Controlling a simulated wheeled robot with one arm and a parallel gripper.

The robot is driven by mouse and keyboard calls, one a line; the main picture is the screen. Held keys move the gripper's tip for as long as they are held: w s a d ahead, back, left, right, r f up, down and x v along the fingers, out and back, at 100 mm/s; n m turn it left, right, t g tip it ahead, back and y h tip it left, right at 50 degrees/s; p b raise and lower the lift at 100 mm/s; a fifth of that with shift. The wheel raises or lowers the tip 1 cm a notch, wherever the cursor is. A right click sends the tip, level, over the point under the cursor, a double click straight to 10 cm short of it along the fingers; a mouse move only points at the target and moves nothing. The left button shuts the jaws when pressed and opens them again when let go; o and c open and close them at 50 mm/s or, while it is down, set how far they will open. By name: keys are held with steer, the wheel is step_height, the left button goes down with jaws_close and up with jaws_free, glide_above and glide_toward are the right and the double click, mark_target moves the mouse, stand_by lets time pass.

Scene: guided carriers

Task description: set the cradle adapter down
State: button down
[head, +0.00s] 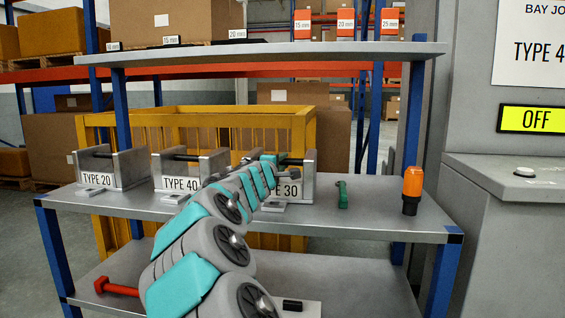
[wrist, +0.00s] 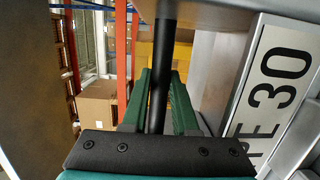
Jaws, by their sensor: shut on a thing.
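The TYPE 30 cradle adapter (head: 309,174) is a grey metal cradle with a black crossbar, at the right end of a row of cradles on the middle shelf (head: 375,215). My gripper (wrist: 159,85) is shut on its black crossbar (wrist: 163,50), with green fingers on both sides of it in the wrist view. The adapter's label (wrist: 272,88) shows at the right there. In the head view my arm hides much of the adapter's front and left. I cannot tell whether its base touches the shelf.
The TYPE 40 cradle (head: 188,172) and TYPE 20 cradle (head: 110,168) stand to the left. A green tool (head: 342,195) and an orange-and-black object (head: 412,188) stand to the right, with bare shelf around them. An upper shelf (head: 270,52) runs overhead. A yellow crate (head: 220,112) stands behind.

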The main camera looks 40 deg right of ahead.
steer(key=c, duration=0.7)
jaws_free()
steer(key=shift+r, duration=0.1)
steer(key=b+v, duration=0.1)
steer(key=v, duration=1.1)
